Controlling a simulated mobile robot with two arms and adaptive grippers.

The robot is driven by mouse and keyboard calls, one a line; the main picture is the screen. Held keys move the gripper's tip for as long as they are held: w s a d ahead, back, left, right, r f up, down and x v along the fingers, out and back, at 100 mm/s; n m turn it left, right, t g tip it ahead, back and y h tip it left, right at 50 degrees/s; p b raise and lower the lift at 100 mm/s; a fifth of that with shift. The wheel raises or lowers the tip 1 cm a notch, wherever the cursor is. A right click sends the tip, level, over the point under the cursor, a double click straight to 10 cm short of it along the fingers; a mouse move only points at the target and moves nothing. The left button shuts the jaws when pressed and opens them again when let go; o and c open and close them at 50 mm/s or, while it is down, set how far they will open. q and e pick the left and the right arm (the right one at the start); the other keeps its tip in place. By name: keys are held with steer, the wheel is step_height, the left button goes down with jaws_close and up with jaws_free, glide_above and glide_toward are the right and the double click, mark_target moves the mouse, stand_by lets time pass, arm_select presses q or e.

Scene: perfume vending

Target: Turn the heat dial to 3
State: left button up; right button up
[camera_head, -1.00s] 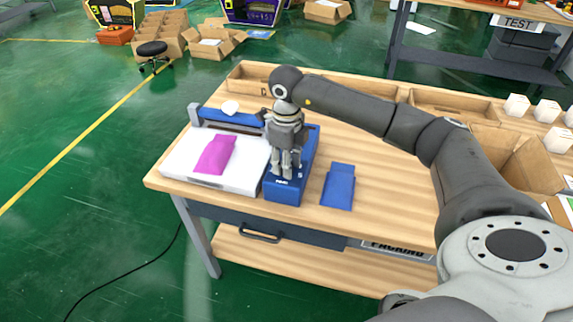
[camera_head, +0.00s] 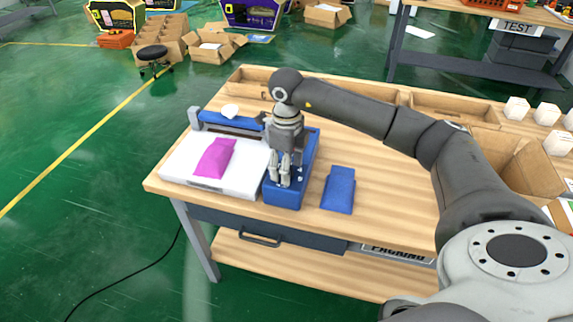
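The heat sealer has a white bed (camera_head: 176,162), a blue sealing bar (camera_head: 232,122) at its back and a blue control box (camera_head: 283,199) on its right. My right gripper (camera_head: 279,184) points down at the front part of the control box's top. Its two fingers are close together, and whether they touch or hold a dial is too small to tell. I cannot make out the heat dial, which the fingers seem to hide. Small light knobs or marks (camera_head: 299,177) show just right of the fingers. My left gripper is out of view.
A magenta pouch (camera_head: 214,158) lies on the white bed. A blue pouch (camera_head: 338,190) lies on the wooden table (camera_head: 400,215) right of the control box. An open cardboard box (camera_head: 515,150) and several white boxes stand at the right. A wooden organiser (camera_head: 247,84) lines the back.

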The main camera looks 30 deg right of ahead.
steer(key=shift+r, duration=0.1)
step_height(320, 180, up, 12)
stand_by(0.5)
stand_by(0.4)
